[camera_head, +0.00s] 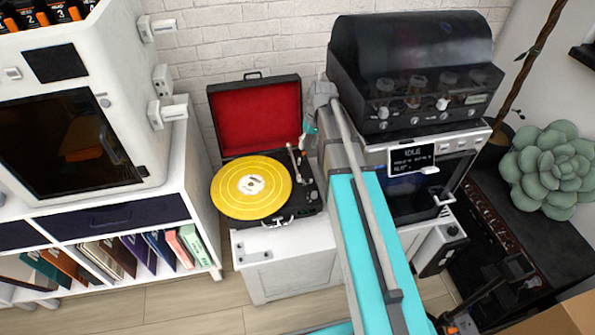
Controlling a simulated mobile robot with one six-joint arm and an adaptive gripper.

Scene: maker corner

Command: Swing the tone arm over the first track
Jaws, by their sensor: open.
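A record player (305,205) stands open, its red-lined lid (254,118) raised at the back. A yellow record (236,205) with a white centre label lies on its platter. The thin pale tone arm (293,165) is on the deck's right side, running front to back near the record's right edge. Whether its tip is over the record is too small to tell. My gripper (304,140) seems to be the small end piece just above and behind the tone arm, pointing down. It is open; its fingers are tiny here, and I cannot tell whether they touch the tone arm.
The player sits on a white cabinet (270,278). A black-hooded machine (415,70) with a small screen stands to the right, close to my arm. A white shelf unit with books (150,255) is at left. A succulent (550,168) is at far right. Wooden floor shows in front.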

